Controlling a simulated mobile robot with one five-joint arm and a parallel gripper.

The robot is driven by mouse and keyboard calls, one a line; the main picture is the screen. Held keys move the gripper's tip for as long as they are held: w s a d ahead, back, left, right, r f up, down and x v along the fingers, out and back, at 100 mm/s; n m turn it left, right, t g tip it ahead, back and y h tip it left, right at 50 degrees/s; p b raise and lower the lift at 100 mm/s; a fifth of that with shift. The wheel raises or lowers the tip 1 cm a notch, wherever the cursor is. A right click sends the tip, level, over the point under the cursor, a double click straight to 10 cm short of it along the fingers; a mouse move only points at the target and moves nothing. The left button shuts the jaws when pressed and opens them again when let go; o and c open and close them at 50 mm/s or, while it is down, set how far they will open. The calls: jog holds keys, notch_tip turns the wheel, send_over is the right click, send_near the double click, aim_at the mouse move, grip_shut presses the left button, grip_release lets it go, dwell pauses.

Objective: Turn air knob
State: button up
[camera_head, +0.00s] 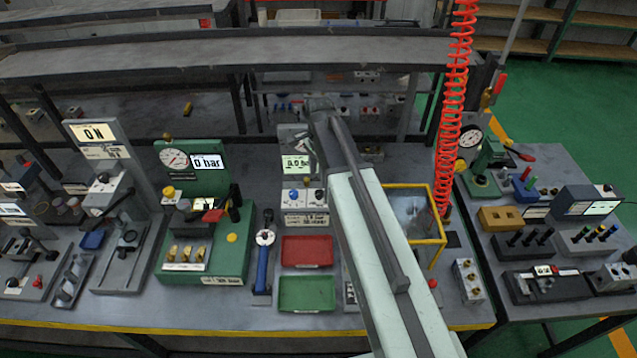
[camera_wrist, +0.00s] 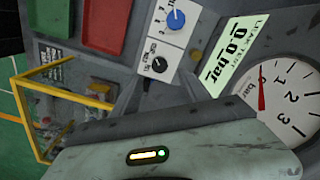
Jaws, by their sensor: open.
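A leak test station (camera_head: 304,218) stands at mid-table with a blue knob (camera_head: 293,195) and a black knob (camera_head: 317,196) on a white panel. The wrist view shows the blue knob (camera_wrist: 176,19) and the black knob (camera_wrist: 159,64) close up. The lettering is too small to tell which is the air knob. The display (camera_wrist: 235,50) reads 0.0 bar, and the gauge (camera_wrist: 283,102) has its red needle near zero. My gripper (camera_head: 306,143) is open above and behind the panel, apart from both knobs. Its fingertips are hard to make out.
A red tray (camera_head: 307,251) and a green tray (camera_head: 307,293) lie in front of the station. A yellow-framed box (camera_head: 412,205) stands to the right, beside a coiled red hose (camera_head: 455,100). A green gauge station (camera_head: 205,250) stands to the left.

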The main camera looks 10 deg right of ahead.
aim_at(320, 193)
notch_tip(320, 193, down, 8)
jog(key=b, duration=0.8)
jog(key=shift+s+r, duration=0.1)
jog(key=shift+r, duration=0.05)
